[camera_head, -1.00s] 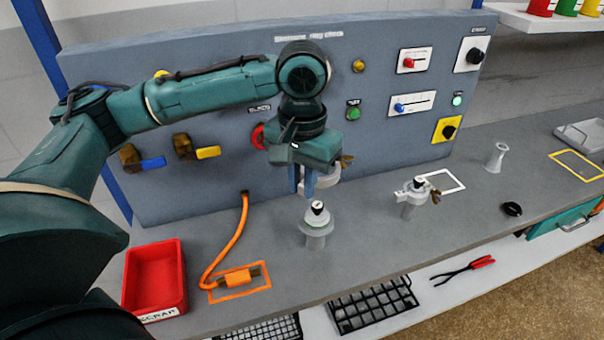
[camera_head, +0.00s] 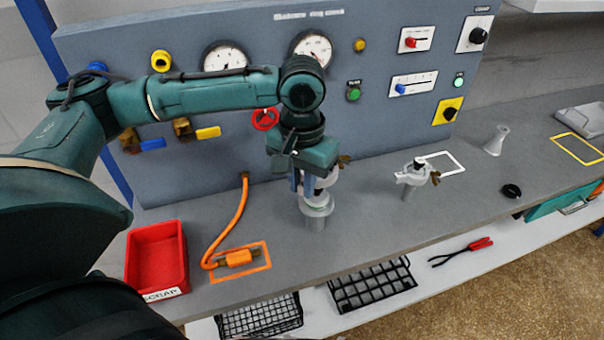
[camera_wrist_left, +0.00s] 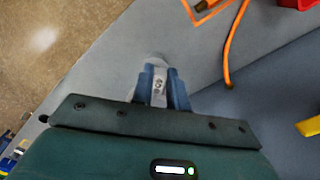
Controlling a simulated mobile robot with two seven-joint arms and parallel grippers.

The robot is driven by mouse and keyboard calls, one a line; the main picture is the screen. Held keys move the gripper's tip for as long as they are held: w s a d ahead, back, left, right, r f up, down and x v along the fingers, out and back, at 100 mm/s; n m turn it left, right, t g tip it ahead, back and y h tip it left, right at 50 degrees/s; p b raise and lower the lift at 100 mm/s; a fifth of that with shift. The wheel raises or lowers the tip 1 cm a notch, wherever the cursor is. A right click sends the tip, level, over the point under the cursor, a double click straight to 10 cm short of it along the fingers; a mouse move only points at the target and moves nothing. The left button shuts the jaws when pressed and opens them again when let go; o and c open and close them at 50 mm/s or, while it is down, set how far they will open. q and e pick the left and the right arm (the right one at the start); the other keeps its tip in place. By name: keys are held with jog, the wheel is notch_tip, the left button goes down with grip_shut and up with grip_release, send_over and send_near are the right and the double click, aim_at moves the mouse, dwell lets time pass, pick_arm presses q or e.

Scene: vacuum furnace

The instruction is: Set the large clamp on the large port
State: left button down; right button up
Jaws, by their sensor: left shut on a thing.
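The large port (camera_head: 316,212) is a light grey flanged stub standing on the bench in front of the panel. My left gripper (camera_head: 307,185) points down right above it, shut on the large clamp (camera_head: 326,178), a pale ring with a brown wing nut at its right. The clamp is at or just above the port's top; I cannot tell if they touch. In the left wrist view the fingers (camera_wrist_left: 160,88) close on a pale part of the clamp (camera_wrist_left: 158,90) with dark marks. The gripper hides much of the clamp and the port's top. My right gripper is not in view.
A smaller port with a clamp and brown wing nut (camera_head: 414,178) stands to the right. A red scrap bin (camera_head: 157,258) and an orange cable connector (camera_head: 238,258) lie to the left. A black cap (camera_head: 511,191) and a pale cone (camera_head: 497,140) are farther right.

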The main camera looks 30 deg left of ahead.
aim_at(302, 194)
pick_arm(q)
jog(key=shift+f+b, duration=0.65)
jog(key=shift+b, duration=0.1)
jog(key=shift+f+b, duration=0.6)
jog(key=shift+b, duration=0.2)
jog(key=shift+f+b, duration=0.45)
jog(key=shift+b, duration=0.15)
jog(key=shift+f+b, duration=0.6)
jog(key=shift+b, duration=0.3)
notch_tip(302, 194, down, 4)
jog(key=b, duration=0.3)
jog(key=shift+r, duration=0.25)
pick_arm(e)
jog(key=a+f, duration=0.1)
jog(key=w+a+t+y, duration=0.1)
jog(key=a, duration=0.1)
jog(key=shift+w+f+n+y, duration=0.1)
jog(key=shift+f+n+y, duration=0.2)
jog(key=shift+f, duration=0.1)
pick_arm(q)
jog(key=shift+f, duration=0.1)
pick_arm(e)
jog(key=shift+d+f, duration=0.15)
